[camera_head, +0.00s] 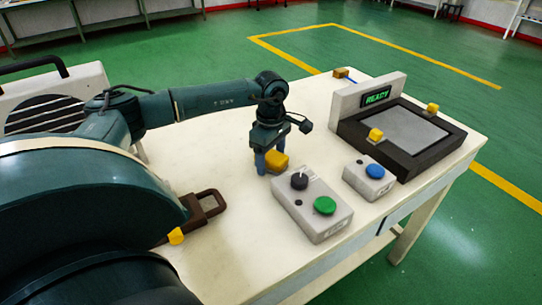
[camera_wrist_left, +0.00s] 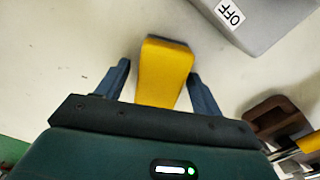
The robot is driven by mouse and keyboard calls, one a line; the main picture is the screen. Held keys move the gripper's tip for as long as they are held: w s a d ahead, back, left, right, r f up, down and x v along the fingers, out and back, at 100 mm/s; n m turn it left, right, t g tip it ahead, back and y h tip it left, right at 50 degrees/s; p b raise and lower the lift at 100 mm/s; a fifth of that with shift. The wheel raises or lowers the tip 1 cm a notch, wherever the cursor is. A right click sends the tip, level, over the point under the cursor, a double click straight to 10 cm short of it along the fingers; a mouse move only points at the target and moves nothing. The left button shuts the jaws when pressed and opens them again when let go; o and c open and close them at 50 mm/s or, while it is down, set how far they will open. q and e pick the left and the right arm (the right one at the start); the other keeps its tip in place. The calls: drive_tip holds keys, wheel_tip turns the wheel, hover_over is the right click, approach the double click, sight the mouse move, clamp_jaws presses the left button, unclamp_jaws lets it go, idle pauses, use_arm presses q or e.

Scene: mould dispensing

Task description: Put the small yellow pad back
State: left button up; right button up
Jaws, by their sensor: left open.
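A small yellow pad (camera_head: 277,161) is on the white table beside the control box with the black knob. It also shows in the left wrist view (camera_wrist_left: 164,68), lying between the two fingers with a gap on either side. My left gripper (camera_head: 268,165) points down over the table. It is open around the pad, and in the wrist view its fingertips (camera_wrist_left: 160,82) do not touch it. The gripper's body hides the near end of the pad there. My right gripper is not in view.
A grey box with a black knob and green button (camera_head: 325,206) stands close right of the gripper. A blue-button box (camera_head: 368,178) and a dark-framed press (camera_head: 343,130) with a READY display stand farther right. A brown handled tool (camera_head: 208,203) lies left.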

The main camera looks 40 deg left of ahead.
sight(271, 154)
use_arm(q)
wheel_tip(271, 154, up, 12)
drive_tip(key=shift+r, duration=0.2)
idle(0.8)
